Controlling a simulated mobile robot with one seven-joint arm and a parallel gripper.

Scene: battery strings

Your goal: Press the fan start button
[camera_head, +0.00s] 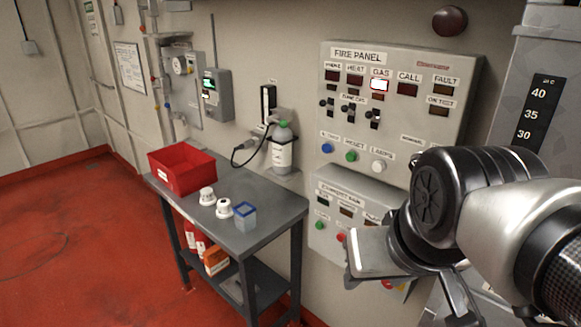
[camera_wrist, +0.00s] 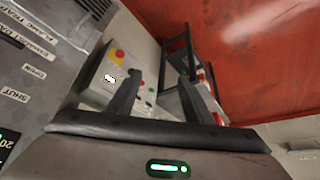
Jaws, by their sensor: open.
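The lower wall panel (camera_head: 352,198), with a label that looks like an extract fan panel, hangs below the fire panel. A green button (camera_head: 320,225) and a red button (camera_head: 341,237) show on its lower left; their small labels are too blurred to read. My gripper (camera_head: 362,262) is in front of this panel's lower right part and hides some of its controls. In the wrist view my gripper (camera_wrist: 160,80) is open, with nothing between its fingers. The panel (camera_wrist: 92,84) shows there beyond the left finger, with a red knob on yellow (camera_wrist: 117,55).
The fire panel (camera_head: 398,105) has its GAS lamp lit. A grey table (camera_head: 265,210) stands left of the panels, with a red bin (camera_head: 182,170), white detector heads (camera_head: 207,195) and a blue-rimmed cup (camera_head: 244,216). A gas bottle (camera_head: 282,150) is on the wall. The red floor at left is clear.

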